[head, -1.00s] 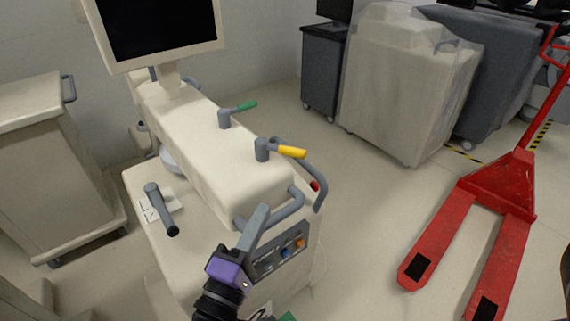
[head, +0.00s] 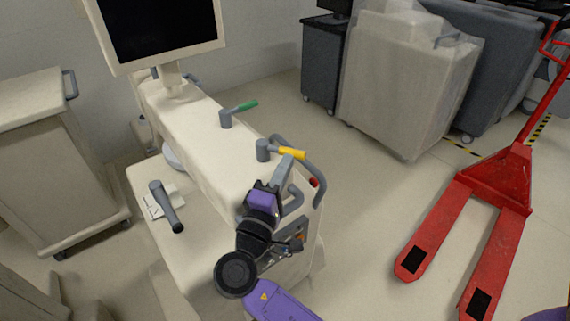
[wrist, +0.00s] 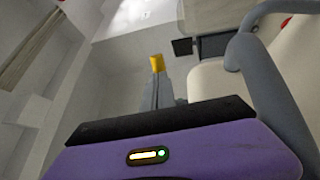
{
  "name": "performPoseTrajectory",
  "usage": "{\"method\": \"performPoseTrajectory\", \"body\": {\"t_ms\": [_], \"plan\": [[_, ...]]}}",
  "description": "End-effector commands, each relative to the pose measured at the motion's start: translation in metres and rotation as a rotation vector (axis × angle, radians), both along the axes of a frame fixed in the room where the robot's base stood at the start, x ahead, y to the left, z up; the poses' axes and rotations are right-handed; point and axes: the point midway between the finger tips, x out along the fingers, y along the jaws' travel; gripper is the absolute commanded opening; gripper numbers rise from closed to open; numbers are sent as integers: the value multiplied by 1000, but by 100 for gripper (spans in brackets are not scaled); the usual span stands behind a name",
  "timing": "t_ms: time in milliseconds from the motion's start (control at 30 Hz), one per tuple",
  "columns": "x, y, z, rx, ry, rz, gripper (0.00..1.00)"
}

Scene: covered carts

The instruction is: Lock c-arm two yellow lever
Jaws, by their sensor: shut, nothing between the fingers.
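The yellow lever (head: 291,153) sticks out to the right from a grey post (head: 263,149) on top of the cream C-arm cart (head: 215,150). My gripper (head: 288,164) is shut and empty, its tips just below the yellow lever in the head view. I cannot tell whether they touch it. In the wrist view the yellow lever's end (wrist: 157,63) shows just beyond my grey fingers (wrist: 157,92), which hide the rest of it.
A green lever (head: 246,106) stands farther back on the cart, below a monitor (head: 160,30). A grey curved handle (head: 310,172) rises close to the right of my gripper. A red pallet jack (head: 490,190) stands at the right, with open floor between.

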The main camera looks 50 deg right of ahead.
Motion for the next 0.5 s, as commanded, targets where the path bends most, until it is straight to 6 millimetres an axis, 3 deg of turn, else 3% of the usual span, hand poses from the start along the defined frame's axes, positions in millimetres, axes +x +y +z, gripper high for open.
{"method": "performPoseTrajectory", "body": {"t_ms": [500], "plan": [[-2,-4,0,0,0,48,0]]}}
